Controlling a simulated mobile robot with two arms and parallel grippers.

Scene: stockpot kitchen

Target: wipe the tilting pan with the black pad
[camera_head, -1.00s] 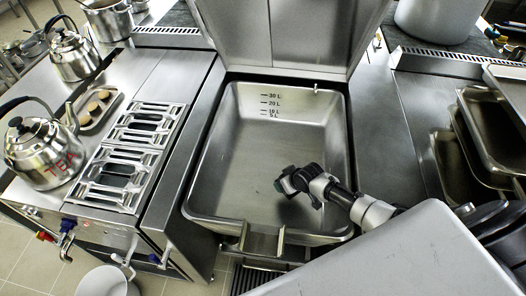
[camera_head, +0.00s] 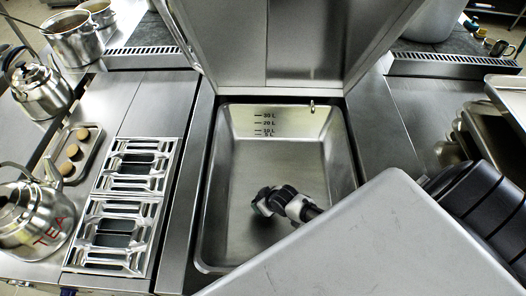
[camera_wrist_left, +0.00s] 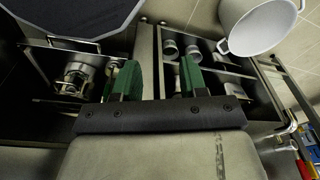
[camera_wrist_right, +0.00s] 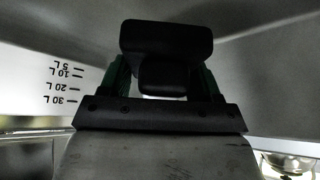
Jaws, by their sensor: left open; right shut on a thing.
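The tilting pan (camera_head: 338,155) is an open steel basin with litre marks on its back wall, its lid raised behind it. My right gripper (camera_head: 268,202) is inside the pan, low over its floor near the middle. In the right wrist view, the green fingers of this gripper (camera_wrist_right: 163,80) are shut on the black pad (camera_wrist_right: 165,40). I cannot tell whether the pad touches the pan. My left gripper (camera_wrist_left: 160,80) is open and empty in the left wrist view, above a drawer or shelf area; it is not in the head view.
Left of the pan is a burner grate (camera_head: 125,210), with a tray of round buns (camera_head: 75,152) and kettles (camera_head: 30,215) beyond. Deep steel trays (camera_head: 500,135) stand at the right. A white pot (camera_wrist_left: 255,25) shows in the left wrist view.

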